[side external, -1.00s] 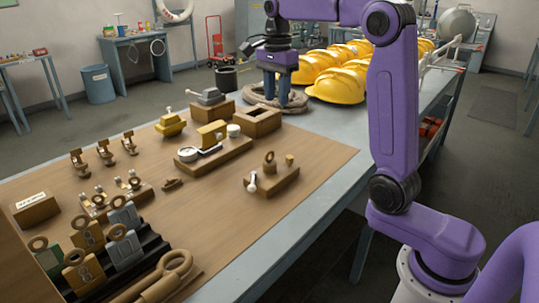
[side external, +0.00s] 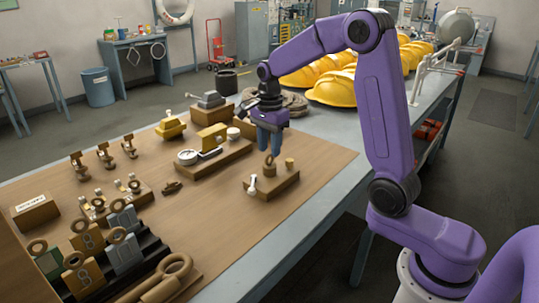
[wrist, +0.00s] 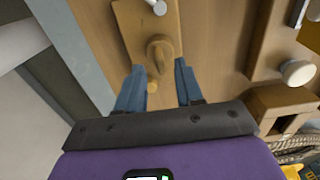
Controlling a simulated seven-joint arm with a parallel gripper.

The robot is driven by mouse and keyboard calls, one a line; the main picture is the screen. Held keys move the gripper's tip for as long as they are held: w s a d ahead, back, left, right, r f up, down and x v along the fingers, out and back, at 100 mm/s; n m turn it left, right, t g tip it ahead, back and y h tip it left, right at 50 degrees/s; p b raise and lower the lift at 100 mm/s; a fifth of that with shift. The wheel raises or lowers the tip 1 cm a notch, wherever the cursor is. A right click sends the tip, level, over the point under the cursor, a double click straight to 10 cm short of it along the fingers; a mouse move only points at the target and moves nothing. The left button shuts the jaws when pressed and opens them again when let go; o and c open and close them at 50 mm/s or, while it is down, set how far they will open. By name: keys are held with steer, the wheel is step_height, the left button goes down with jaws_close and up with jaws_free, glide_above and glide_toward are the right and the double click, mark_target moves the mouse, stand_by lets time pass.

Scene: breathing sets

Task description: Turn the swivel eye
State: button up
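The swivel eye is a brown ring (side external: 269,167) standing on a small wooden block (side external: 284,184) near the right part of the wooden board. A short peg (side external: 290,163) stands to its right on the block, and a white-knobbed lever (side external: 252,186) is at its left end. My gripper (side external: 269,149) is above the block, pointing down, just over the ring. In the wrist view the eye (wrist: 159,53) shows ahead of and between the two blue fingers of my gripper (wrist: 156,80). The fingers are apart, with nothing held between them. Whether they touch the eye cannot be told.
Padlocks (side external: 124,251) on a dark rack are at the front left. Yellow helmets (side external: 338,90) and a rope coil (side external: 290,102) sit behind. Bare board lies in front of the block.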

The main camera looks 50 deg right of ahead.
mark_target(270, 164)
steer(key=shift+f, duration=1.7)
jaws_close()
steer(key=shift+n, duration=0.3)
